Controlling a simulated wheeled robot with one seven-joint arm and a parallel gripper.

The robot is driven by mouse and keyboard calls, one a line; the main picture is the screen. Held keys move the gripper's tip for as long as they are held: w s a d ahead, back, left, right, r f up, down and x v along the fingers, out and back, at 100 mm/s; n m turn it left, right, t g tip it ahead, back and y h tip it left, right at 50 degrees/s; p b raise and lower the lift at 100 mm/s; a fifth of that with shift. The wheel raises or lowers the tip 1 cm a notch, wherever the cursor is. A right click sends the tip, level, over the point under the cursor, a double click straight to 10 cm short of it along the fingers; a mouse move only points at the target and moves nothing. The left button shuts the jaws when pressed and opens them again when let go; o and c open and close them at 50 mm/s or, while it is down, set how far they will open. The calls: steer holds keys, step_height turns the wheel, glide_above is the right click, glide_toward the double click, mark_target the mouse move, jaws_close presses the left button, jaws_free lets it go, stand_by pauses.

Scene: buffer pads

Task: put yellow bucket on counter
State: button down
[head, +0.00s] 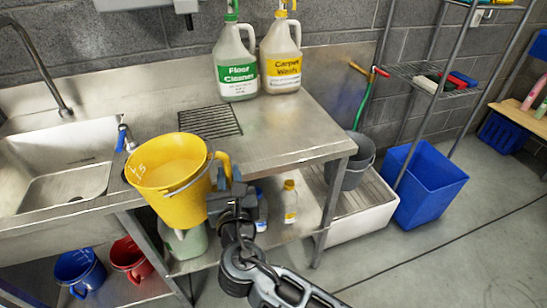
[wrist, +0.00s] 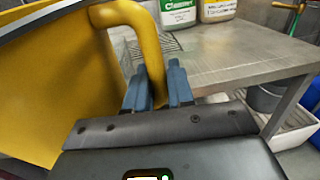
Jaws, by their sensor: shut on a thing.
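The yellow bucket (head: 172,180) is held up in front of the steel counter's front edge in the head view. It looks slightly tilted, with its open top up. My gripper (head: 228,178) is shut on the bucket's yellow side handle, to the right of the bucket. In the wrist view my gripper (wrist: 160,88) has its blue-grey fingers on either side of the handle, and the yellow bucket (wrist: 50,90) fills the left. The counter (head: 280,130) is a steel top with a drain grate (head: 208,122) at its left. Whether the bucket touches the counter edge cannot be told.
A floor cleaner jug (head: 236,75) and a carpet wash jug (head: 281,68) stand at the counter's back. A sink (head: 55,175) lies left. Blue (head: 80,272) and red (head: 132,258) buckets sit below. The counter's right front is clear. A blue bin (head: 425,190) stands right.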

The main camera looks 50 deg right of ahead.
mark_target(190, 194)
steer(key=w+a+n+t+y, duration=0.1)
steer(key=a, duration=0.1)
steer(key=w+a+f+n+t+y, duration=0.1)
steer(key=a+y, duration=0.1)
steer(key=w+a+n+y, duration=0.1)
steer(key=a+y, duration=0.1)
steer(key=a, duration=0.1)
steer(key=shift+w+f+n+t, duration=0.25)
steer(key=shift+w+n+t, duration=0.05)
steer(key=shift+w+t, duration=0.1)
steer(key=shift+w+a+y, duration=0.15)
steer(key=shift+a+y, duration=0.15)
steer(key=shift+y, duration=0.1)
steer(key=shift+a, duration=0.1)
